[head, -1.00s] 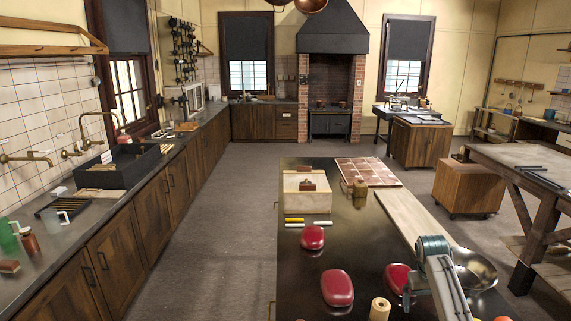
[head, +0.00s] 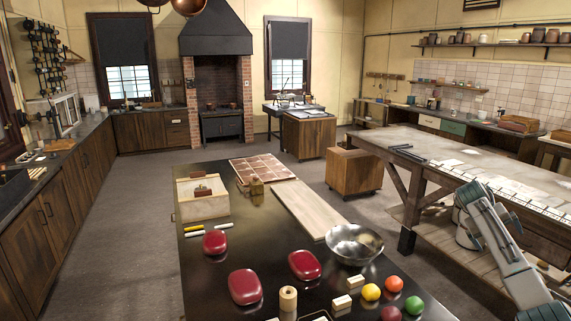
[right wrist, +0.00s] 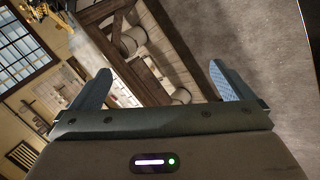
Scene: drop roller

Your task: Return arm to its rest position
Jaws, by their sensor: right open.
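My right arm (head: 500,250) shows in the head view at the right edge, clear of the black table (head: 262,222) and in front of the long wooden workbench. My right gripper (right wrist: 155,92) shows in the right wrist view with its two blue-grey fingers wide apart. Nothing is between them; the background there is tilted, with wood beams, floor and a window. The gripper's tips cannot be made out in the head view. My left gripper is not in view.
The black table holds a steel bowl (head: 355,244), a pale board (head: 309,207), red oval objects (head: 305,265), a cream roll (head: 288,298) and several coloured balls (head: 371,292). The wooden workbench (head: 440,150) stands close to my right arm. Open floor lies left of the table.

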